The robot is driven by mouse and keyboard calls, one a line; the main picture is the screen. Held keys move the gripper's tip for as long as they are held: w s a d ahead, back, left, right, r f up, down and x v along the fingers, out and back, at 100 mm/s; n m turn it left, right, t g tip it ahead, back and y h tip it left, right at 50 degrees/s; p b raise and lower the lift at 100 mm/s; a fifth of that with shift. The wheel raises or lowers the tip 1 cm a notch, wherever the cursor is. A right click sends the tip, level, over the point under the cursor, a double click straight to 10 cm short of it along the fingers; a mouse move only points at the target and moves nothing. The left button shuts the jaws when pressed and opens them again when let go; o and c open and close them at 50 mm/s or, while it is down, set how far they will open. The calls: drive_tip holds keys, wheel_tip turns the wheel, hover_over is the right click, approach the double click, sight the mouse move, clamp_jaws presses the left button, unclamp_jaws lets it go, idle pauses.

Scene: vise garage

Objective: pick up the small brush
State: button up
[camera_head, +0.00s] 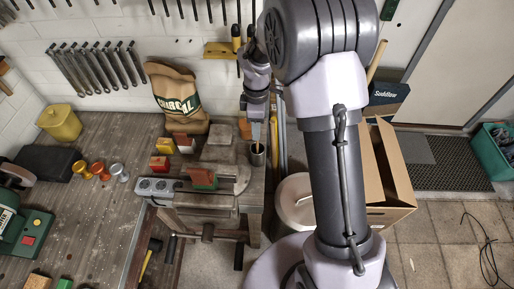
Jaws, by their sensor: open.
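My gripper (255,132) points down over the right end of the workbench, directly above a small dark cup (257,158). It is open; its fingers look small from here, and I cannot tell whether they touch anything. I cannot clearly make out the small brush. Something thin may stand in the cup between the fingers, but the view is too small to be sure. A block with a green front and reddish top (203,178) sits at the vise (206,203), left of the cup.
Several red and yellow blocks (160,164) and a charcoal bag (178,95) stand left of the cup. A power strip (158,186) lies near the vise. Orange and silver pieces (100,171) stand farther left. An open cardboard box (390,180) is on the floor at right.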

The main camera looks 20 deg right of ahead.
wheel_tip(320, 180, down, 5)
drive_tip(key=shift+s+r+b, duration=0.1)
drive_tip(key=shift+b, duration=0.4)
clamp_jaws()
drive_tip(key=shift+r, duration=0.1)
wheel_tip(320, 180, up, 10)
drive_tip(key=shift+f+p, duration=0.1)
drive_tip(key=shift+p, duration=1.05)
